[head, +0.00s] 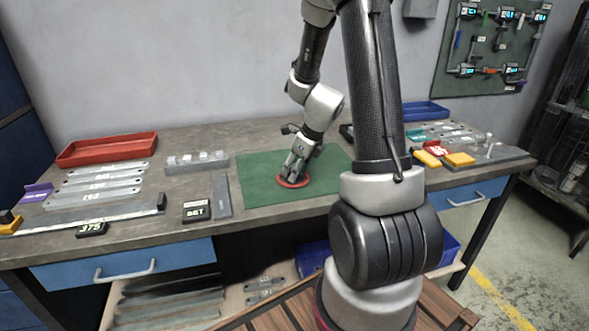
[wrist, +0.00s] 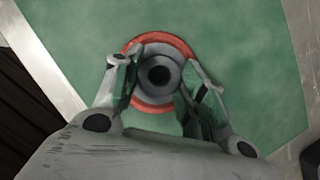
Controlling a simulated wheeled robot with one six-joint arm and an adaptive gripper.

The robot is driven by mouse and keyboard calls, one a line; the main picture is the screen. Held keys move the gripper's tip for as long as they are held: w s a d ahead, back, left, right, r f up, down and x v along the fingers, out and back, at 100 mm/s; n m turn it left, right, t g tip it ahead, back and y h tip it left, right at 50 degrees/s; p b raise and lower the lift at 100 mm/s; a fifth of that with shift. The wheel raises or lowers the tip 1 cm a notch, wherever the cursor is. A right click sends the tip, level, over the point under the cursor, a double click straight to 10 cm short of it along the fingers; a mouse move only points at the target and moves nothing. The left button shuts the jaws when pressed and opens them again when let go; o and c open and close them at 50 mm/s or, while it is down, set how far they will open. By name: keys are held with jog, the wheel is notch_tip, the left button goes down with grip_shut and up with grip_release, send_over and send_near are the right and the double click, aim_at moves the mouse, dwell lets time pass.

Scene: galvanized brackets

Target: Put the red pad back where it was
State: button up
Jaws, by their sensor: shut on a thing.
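The red pad (head: 293,186) lies on the green mat (head: 258,192) at the middle of the bench. In the wrist view the red pad (wrist: 168,38) shows as a red rim around a grey disc, with a grey round hub (wrist: 160,76) and dark centre. My gripper (head: 294,174) points down over the pad. In the wrist view my gripper (wrist: 160,72) has one finger on each side of the hub, shut on it. The fingers cover parts of the rim. I cannot tell whether the pad touches the mat or hangs just above it.
Left of the mat are a grey bar (head: 222,195), a black SET block (head: 196,211), a rack with pale blocks (head: 197,162), flat brackets (head: 100,184) and a red tray (head: 107,149). The mat around the pad is clear.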

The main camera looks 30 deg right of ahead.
jog(key=shift+f, duration=0.1)
jog(key=o, duration=1)
jog(key=s+r+n, duration=0.3)
jog(key=r, duration=0.5)
jog(key=s+r+n, duration=0.3)
jog(key=s+r, duration=0.1)
jog(key=r, duration=0.3)
jog(key=s+a+r+n+h, duration=0.1)
jog(key=s+a+r+n, duration=0.1)
jog(key=s+n, duration=0.6)
jog(key=s+a+r+n+h, duration=0.1)
jog(key=s+a+r+n, duration=0.2)
jog(key=n, duration=1.3)
jog(key=shift+s+a+r, duration=0.2)
jog(key=shift+s+r, duration=1.1)
jog(key=shift+s, duration=1.3)
